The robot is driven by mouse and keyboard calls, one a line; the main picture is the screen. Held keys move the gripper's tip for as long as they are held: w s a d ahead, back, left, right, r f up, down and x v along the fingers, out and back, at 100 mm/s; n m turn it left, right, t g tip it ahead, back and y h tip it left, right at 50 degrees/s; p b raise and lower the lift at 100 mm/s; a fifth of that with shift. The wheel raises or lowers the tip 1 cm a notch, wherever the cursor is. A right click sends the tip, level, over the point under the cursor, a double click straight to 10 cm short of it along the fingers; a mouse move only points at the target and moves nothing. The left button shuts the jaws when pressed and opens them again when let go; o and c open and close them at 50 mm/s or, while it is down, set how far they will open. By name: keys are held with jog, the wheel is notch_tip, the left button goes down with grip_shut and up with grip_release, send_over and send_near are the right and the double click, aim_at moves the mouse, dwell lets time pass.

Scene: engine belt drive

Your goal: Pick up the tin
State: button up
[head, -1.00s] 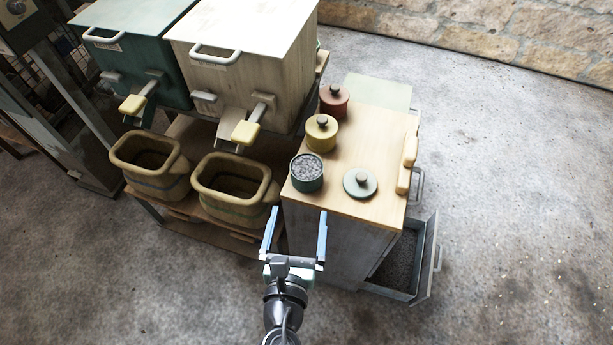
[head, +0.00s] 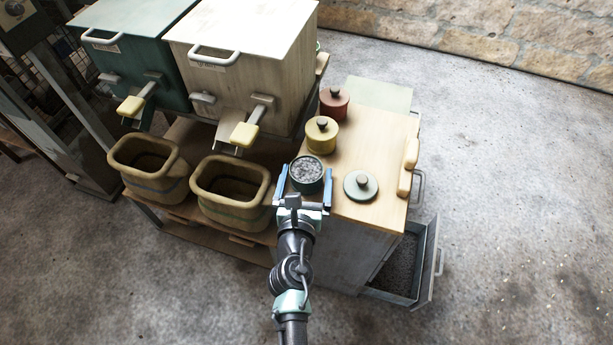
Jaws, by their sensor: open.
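The open green tin (head: 307,172) stands upright on the wooden cabinet top, near its front left corner. It is filled with grey granular stuff. Its green lid (head: 360,186) with a round knob lies on the top to the right of it. My gripper (head: 305,180) is open, with one blue finger on the left side of the tin and one on the right. I cannot tell whether the fingers touch it. A yellow lidded tin (head: 321,135) and a red lidded tin (head: 334,101) stand behind it.
Two tan bins (head: 231,188) (head: 148,165) stand on a low shelf to the left, below a white hopper (head: 240,60) and a green hopper (head: 130,55). A drawer (head: 408,265) stands open at the cabinet's lower right. A pale wooden handle (head: 409,163) lies along the right edge.

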jog(key=shift+w, duration=0.1)
jog(key=shift+c, duration=0.3)
jog(key=c, duration=1.4)
